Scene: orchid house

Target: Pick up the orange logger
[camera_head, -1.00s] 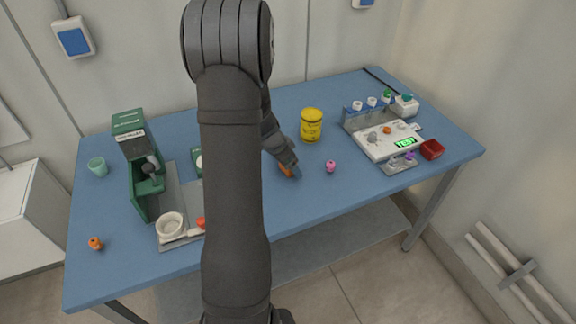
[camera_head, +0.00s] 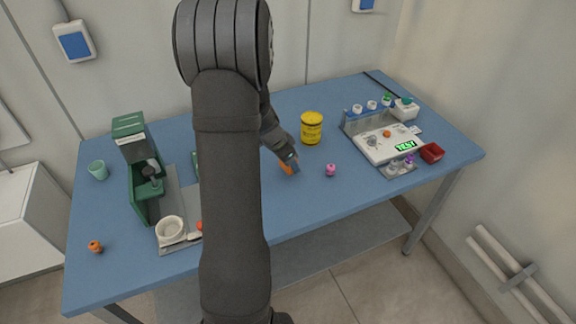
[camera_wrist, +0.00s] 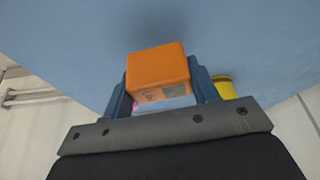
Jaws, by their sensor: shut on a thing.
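The orange logger (camera_wrist: 158,72) is a small orange block with a grey patch on its side. In the wrist view it sits between the two blue fingers of my gripper (camera_wrist: 162,90), which are shut on it. In the head view my gripper (camera_head: 291,163) is over the middle of the blue table, and a bit of the orange logger (camera_head: 285,168) shows beside the fingers. My arm hides part of the table. I cannot tell how far the logger is above the table.
A yellow tin (camera_head: 311,127) stands just behind my gripper. A small pink object (camera_head: 331,170) lies to the right. A scale (camera_head: 380,146) with a rack and red dish (camera_head: 432,153) is at the right. A green machine (camera_head: 140,165) stands left. The table (camera_head: 345,205) is clear in front.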

